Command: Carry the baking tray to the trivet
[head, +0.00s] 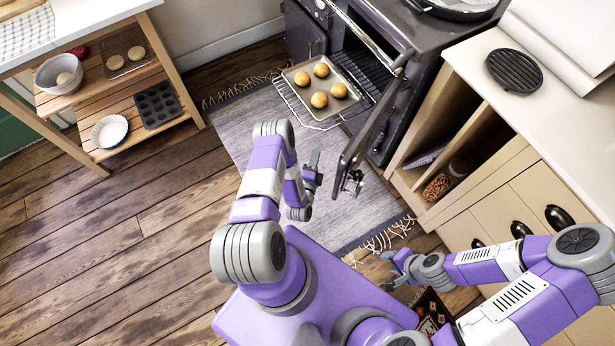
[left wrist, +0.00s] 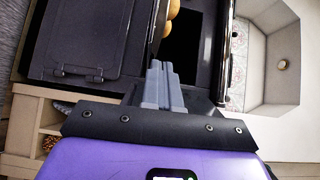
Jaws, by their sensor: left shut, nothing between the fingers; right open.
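The baking tray (head: 320,85) holds several golden buns and rests on the oven's pulled-out wire rack. The trivet (head: 514,70) is a dark, round, ribbed piece on the pale counter at the upper right. My left gripper (head: 315,160) is shut and empty, in front of the tray and apart from it. In the left wrist view its fingertips (left wrist: 162,66) are together, and a few buns (left wrist: 171,14) show at the top edge, beyond them. My right gripper (head: 388,268) is open and empty, low beside the counter's drawers, far from both tray and trivet.
The open oven door (head: 366,130) stands between the tray and the counter cupboard. A grey rug (head: 345,210) lies on the wooden floor below the oven. A shelf unit (head: 85,95) with a bowl, a muffin tin and a dish stands at left. The counter around the trivet is largely clear.

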